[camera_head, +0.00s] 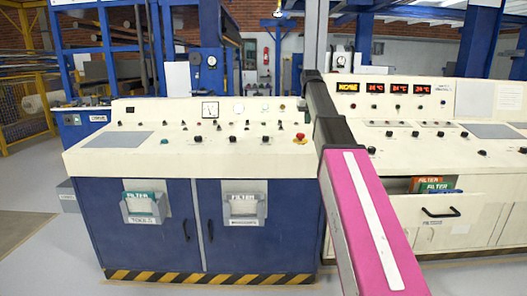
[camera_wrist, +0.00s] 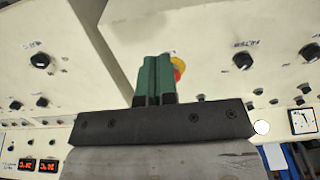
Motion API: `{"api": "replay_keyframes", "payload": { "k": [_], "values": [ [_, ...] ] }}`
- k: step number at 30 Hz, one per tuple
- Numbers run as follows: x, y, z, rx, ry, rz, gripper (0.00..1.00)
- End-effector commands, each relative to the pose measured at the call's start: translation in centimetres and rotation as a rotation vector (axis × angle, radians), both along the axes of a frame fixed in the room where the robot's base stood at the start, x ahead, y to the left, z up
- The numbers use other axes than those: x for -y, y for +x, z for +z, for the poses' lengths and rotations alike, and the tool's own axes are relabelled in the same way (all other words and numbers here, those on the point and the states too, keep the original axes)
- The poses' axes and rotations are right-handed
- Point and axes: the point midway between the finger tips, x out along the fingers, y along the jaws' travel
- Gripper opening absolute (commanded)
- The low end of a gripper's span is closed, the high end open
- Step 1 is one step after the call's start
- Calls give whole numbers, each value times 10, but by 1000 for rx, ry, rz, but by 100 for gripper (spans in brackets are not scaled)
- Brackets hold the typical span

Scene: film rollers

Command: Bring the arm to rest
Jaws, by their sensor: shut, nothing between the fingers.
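My gripper (camera_wrist: 156,62) shows in the wrist view as two green fingers pressed together. It is shut and empty. It points towards the control desk, and I cannot tell how far its tips are from the panel. In the head view my arm, with a pink link and dark joints, rises in front of the desk. I cannot make out the gripper itself there.
The cream and blue control desk (camera_head: 150,140) stands ahead, with a red stop button (camera_head: 300,138) near my arm; the wrist view shows the button (camera_wrist: 178,72) beside the fingers. At right, a drawer (camera_head: 442,212) stands open with filter boxes. Floor at left is clear.

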Motion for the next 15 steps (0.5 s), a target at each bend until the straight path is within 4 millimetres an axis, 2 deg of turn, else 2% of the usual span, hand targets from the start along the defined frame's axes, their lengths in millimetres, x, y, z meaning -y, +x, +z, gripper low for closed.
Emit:
{"api": "replay_keyframes", "payload": {
  "k": [7, 11, 15],
  "values": [
    [0, -13, -52, -9, 0, 0, 0],
    [0, -23, -89, -15, 0, 0, 0],
    [0, -44, -146, -27, 0, 0, 0]
  ]
}}
